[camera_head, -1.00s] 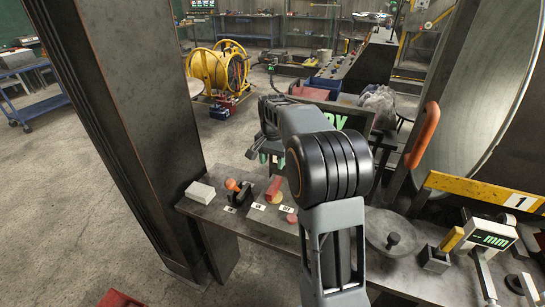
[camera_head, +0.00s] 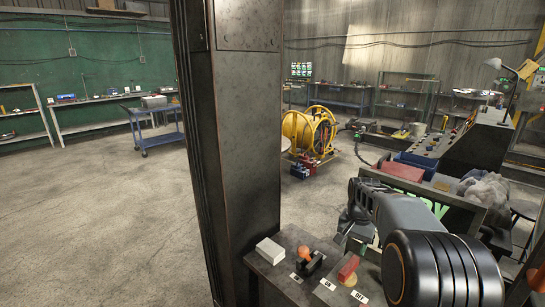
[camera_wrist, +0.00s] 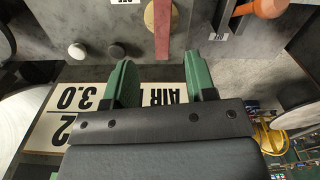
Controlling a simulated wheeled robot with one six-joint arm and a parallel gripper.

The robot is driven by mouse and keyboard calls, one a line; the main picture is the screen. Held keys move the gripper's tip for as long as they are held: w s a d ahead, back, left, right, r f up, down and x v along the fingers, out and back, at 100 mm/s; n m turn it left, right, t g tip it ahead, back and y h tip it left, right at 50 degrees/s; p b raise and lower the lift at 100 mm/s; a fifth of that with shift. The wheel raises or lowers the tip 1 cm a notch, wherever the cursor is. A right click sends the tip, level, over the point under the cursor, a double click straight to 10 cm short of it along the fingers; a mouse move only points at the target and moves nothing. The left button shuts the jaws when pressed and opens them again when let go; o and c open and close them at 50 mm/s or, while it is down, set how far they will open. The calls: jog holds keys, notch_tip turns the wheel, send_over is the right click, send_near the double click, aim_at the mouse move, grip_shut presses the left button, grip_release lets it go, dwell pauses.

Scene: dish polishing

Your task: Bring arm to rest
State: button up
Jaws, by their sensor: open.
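My gripper (camera_head: 352,242) hangs at the lower right of the head view, just above the dark bench (camera_head: 287,287), partly covered by my own arm. In the wrist view its two green fingers (camera_wrist: 162,82) stand apart, with nothing held between them. Beyond the fingers lie a red bar (camera_wrist: 164,35) and a brass-coloured disc (camera_wrist: 151,14). The red bar (camera_head: 348,268) also shows on the bench in the head view. I cannot tell the exact gap between the fingers and the bench.
A thick dark pillar (camera_head: 233,150) stands beside the bench. A yellow reel (camera_head: 305,130) stands farther back.

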jog(key=s+a+n+t, duration=0.2)
jog(key=s+a, duration=0.3)
jog(key=s, duration=0.5)
jog(key=s+a+r+n+t, duration=0.1)
jog(key=s+a+n, duration=0.4)
jog(key=s, duration=0.6)
jog(key=shift+n+t, duration=0.3)
jog(key=shift+t, duration=0.1)
jog(key=shift+r, duration=0.1)
dwell(0.4)
